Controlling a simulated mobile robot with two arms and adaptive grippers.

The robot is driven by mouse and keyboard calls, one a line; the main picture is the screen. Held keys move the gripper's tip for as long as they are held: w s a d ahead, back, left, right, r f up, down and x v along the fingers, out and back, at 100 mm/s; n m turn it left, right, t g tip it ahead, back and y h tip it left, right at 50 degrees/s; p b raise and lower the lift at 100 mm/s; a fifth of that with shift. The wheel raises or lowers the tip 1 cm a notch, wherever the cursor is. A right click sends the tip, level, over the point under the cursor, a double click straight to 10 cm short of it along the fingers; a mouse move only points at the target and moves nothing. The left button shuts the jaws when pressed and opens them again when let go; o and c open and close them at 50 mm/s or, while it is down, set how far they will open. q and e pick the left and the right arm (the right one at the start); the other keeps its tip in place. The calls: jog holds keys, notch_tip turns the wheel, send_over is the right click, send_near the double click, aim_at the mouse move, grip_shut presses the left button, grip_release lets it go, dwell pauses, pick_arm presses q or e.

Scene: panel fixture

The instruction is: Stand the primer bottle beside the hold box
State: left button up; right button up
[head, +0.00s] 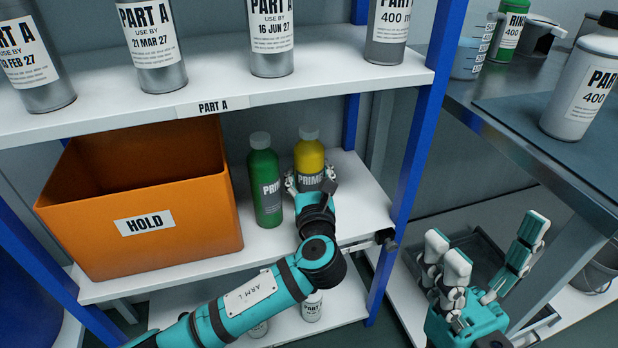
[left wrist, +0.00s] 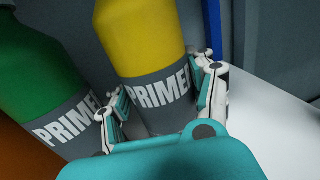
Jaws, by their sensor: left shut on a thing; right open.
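A yellow primer bottle (head: 310,156) stands upright on the middle shelf, to the right of a green primer bottle (head: 264,180). The orange hold box (head: 140,245), labelled HOLD, stands left of the green bottle on the same shelf. My left gripper (head: 311,183) is shut on the yellow primer bottle, with a finger on each side of its label. In the left wrist view the yellow bottle (left wrist: 140,45) is between the fingers, and the green bottle (left wrist: 40,65) is just outside the left finger. My right gripper (head: 490,270) is open and empty, right of the shelf unit.
The upper shelf (head: 215,120) with several PART A bottles hangs over the box and primer bottles. A blue post (head: 420,130) stands right of the yellow bottle. A steel bench (head: 545,150) is at right. White shelf (head: 360,205) is bare right of the yellow bottle.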

pick_arm(q)
jog(key=shift+r, duration=0.1)
jog(key=o, duration=1.2)
jog(key=shift+o, duration=0.2)
